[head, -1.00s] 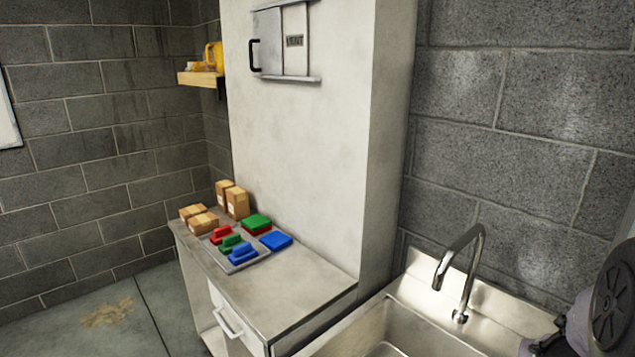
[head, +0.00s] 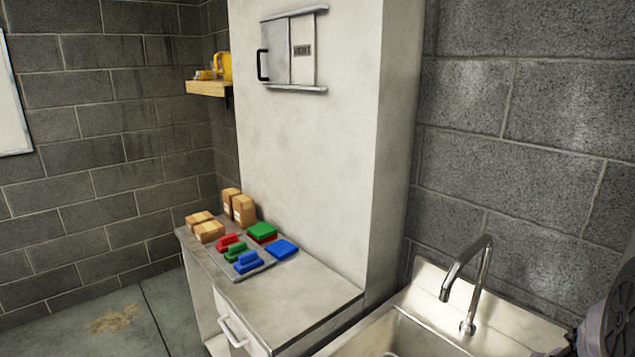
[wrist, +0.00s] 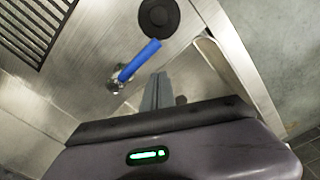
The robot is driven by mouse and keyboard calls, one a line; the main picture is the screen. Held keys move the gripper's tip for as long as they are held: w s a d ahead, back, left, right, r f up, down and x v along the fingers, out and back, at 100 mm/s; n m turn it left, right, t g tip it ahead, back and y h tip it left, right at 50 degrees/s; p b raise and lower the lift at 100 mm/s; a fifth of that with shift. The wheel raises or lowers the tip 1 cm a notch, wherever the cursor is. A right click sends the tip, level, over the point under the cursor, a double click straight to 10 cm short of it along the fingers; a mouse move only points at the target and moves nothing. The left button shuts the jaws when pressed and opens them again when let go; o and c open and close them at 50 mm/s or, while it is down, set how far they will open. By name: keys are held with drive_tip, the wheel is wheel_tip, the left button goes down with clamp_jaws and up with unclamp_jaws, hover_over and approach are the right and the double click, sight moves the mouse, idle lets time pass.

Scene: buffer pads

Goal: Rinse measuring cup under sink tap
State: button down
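In the wrist view, a blue handle (wrist: 138,61) lies ahead of my gripper, close to a round black disc (wrist: 158,16). I cannot tell whether they are one piece or whether this is the measuring cup. A small shiny metal piece (wrist: 116,80) shows at the handle's lower end. My gripper (wrist: 158,78) has its grey fingers close together, apart from the handle, with nothing visible between them. In the head view, the curved metal tap (head: 472,280) stands behind the sink (head: 425,335); the basin is mostly cut off.
Left of the sink, a counter (head: 290,300) holds a tray (head: 215,262) with coloured blocks, blue (head: 282,248) and green (head: 262,230) pads, and several cardboard boxes (head: 243,209). A tall white column (head: 310,150) stands behind. A slatted grate (wrist: 35,25) shows in the wrist view.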

idle(0.4)
wheel_tip(320, 180, down, 4)
drive_tip(key=b, duration=0.3)
drive_tip(key=shift+r, duration=0.4)
drive_tip(key=shift+s, duration=0.1)
